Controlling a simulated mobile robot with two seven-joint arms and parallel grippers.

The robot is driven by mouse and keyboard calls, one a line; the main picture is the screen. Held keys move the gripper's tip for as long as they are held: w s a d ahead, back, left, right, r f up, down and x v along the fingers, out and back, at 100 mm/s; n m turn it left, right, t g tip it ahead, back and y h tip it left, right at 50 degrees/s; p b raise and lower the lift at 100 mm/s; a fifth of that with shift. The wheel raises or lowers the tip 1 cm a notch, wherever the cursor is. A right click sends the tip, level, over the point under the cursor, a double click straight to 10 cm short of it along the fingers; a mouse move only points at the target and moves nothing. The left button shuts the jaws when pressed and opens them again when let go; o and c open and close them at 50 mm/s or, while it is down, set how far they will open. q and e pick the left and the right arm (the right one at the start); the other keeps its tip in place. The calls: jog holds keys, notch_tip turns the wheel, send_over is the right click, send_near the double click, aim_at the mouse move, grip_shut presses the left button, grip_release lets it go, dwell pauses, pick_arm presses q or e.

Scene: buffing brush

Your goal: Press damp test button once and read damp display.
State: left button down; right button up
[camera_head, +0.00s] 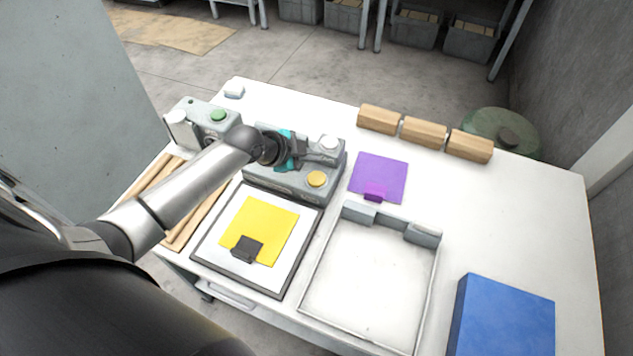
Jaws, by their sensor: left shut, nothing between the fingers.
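A grey button box (270,182) stands near the table's middle, with a yellow button (317,179) on its front right and a white button (329,143) farther back. I cannot tell which button is the damp test button, and I see no readable display. My left gripper (322,157) is shut and empty, over the middle box between its yellow and white buttons. I cannot tell whether it touches the box. My arm hides part of both boxes. My right gripper is not in view.
In front lie a yellow sheet (275,224) with a dark clip on a framed board and a shallow white tray (365,290). A purple sheet (380,170), wooden blocks (424,131) and a blue block (505,315) lie to the right. The table's right side has free room.

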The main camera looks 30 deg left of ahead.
aim_at(312, 179)
pick_arm(q)
jog(key=shift+f+b, duration=1.7)
jog(key=shift+f, duration=0.75)
jog(key=shift+f, duration=0.1)
jog(key=shift+f+b, duration=0.3)
jog(key=shift+f+b, duration=0.4)
jog(key=shift+f, duration=0.15)
dwell(0.6)
jog(key=shift+r, duration=0.1)
jog(key=shift+r+p, duration=0.85)
jog(key=shift+p, duration=0.1)
